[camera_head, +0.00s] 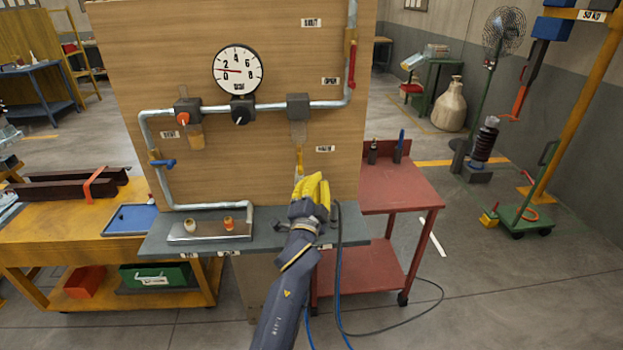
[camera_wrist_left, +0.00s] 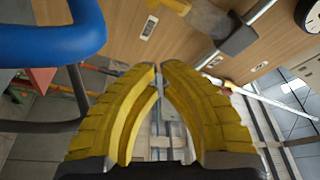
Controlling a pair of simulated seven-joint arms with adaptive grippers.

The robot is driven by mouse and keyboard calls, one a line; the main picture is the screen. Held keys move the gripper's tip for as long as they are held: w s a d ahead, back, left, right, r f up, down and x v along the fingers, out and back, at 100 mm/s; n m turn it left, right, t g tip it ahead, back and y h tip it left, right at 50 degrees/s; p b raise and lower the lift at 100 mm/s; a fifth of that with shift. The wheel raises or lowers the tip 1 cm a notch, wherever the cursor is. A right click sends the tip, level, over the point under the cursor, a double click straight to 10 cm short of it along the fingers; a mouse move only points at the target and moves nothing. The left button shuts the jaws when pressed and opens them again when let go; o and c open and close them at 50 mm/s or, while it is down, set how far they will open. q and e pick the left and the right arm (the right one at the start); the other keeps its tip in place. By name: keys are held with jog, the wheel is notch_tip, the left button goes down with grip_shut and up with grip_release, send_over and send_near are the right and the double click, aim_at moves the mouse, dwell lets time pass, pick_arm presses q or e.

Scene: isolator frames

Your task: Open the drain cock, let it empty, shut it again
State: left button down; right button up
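The drain cock is a small yellow fitting (camera_head: 299,160) under the clear bowl (camera_head: 298,132) that hangs from the right-hand dark block on the pipe. In the left wrist view the bowl (camera_wrist_left: 197,18) and its yellow lower end (camera_wrist_left: 172,4) are at the top edge. My left gripper (camera_head: 316,182) has yellow fingers and is just below and right of the cock in the head view, partly hiding the area beneath it. In the left wrist view its fingertips (camera_wrist_left: 160,66) nearly meet. They look shut, with nothing clearly held. My right gripper is not in view.
A gauge (camera_head: 238,70) is mounted on the wooden board (camera_head: 200,30). A second bowl (camera_head: 196,135) and a blue-handled valve (camera_head: 163,162) are on the left. A grey shelf (camera_head: 265,222) holds a shallow tray (camera_head: 190,238). A red cart (camera_head: 412,190) stands right.

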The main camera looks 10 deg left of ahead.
aim_at(300, 162)
pick_arm(q)
jog(key=w+a, duration=0.3)
jog(key=w, duration=0.5)
jog(key=shift+a+f, duration=0.2)
jog(key=shift+f, duration=0.15)
jog(key=shift+s, duration=0.1)
